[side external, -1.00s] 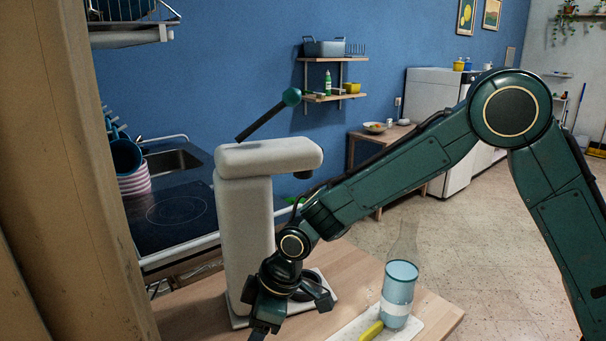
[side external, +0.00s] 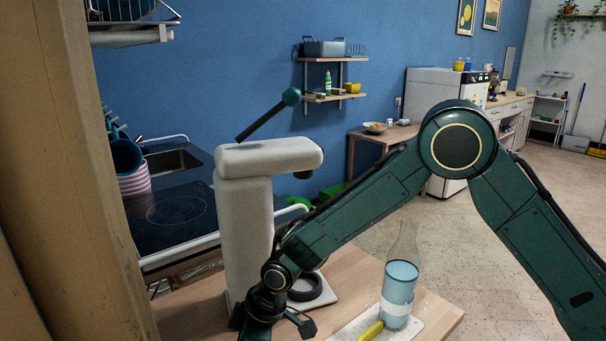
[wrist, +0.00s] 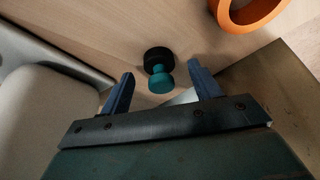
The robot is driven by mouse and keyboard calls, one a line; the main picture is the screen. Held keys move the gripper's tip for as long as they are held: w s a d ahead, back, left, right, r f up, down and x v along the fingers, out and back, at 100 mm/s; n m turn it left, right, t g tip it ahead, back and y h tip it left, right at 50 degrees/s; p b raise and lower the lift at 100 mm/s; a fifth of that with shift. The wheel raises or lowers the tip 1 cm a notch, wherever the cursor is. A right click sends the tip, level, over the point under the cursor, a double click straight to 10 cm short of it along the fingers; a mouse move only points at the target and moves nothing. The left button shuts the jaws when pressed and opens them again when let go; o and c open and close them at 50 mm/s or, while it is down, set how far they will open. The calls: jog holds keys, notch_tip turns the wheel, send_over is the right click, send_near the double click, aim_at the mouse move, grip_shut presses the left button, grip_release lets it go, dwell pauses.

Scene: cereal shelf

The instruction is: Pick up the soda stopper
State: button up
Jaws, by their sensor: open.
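The soda stopper (wrist: 158,70) shows in the wrist view on the wooden table, with a round black part and a teal knob. My gripper (wrist: 160,69) is open, with one finger to each side of the stopper in the picture. A gap shows on both sides, and I cannot tell how far the fingers are above the table. In the side view my gripper (side external: 272,325) is low in front of the soda maker (side external: 245,235), partly cut by the bottom edge. The stopper is hidden in that view.
The pale soda maker stands close behind my gripper. A bluish bottle (side external: 398,285) stands on a white board (side external: 412,332) to the right, beside a yellow object (side external: 371,331). An orange ring (wrist: 232,20) lies near the stopper in the wrist view. A brown post (side external: 80,200) fills the left.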

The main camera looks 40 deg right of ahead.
jog(key=shift+x, duration=0.85)
jog(key=c, duration=1)
